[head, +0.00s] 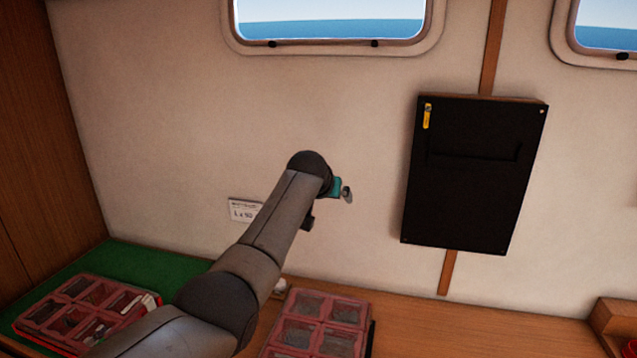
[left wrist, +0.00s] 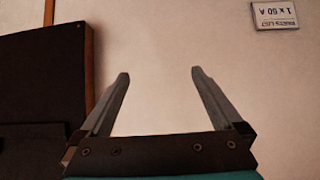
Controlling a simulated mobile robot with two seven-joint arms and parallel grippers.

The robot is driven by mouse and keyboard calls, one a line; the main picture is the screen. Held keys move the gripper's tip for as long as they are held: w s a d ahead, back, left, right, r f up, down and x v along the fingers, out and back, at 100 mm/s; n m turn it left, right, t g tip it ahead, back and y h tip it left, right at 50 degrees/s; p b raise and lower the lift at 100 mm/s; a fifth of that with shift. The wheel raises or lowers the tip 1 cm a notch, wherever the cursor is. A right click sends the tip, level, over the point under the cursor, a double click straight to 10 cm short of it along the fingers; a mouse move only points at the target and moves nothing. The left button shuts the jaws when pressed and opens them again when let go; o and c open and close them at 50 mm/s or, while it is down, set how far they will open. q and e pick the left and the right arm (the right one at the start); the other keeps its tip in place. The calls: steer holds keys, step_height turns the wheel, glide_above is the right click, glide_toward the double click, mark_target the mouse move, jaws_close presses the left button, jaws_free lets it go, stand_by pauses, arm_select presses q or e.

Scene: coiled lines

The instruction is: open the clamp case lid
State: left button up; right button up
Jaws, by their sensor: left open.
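Two red compartment cases with windowed tops are in the head view. One case (head: 84,307) lies at the lower left on a green mat, and the other (head: 318,324) lies on the wooden bench, cut by the bottom edge. I cannot tell which is the clamp case. Their tops look shut, though my arm hides part of the left case. My left gripper (head: 346,193) is above and behind the cases, near the wall, touching neither. In the left wrist view the left gripper (left wrist: 160,75) is open, its two fingers apart with only wall between them. My right gripper is not in view.
A black panel (head: 473,175) with a yellow item hangs on the wall to the right. A small printed card (head: 243,211) is on the wall. A green mat (head: 172,262) covers the left bench. The wooden bench (head: 480,325) is clear right of centre; a wooden box (head: 615,325) stands far right.

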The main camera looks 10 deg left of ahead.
arm_select(q)
steer(key=b+v, duration=0.1)
steer(key=v, duration=1.1)
steer(key=shift+s, duration=0.2)
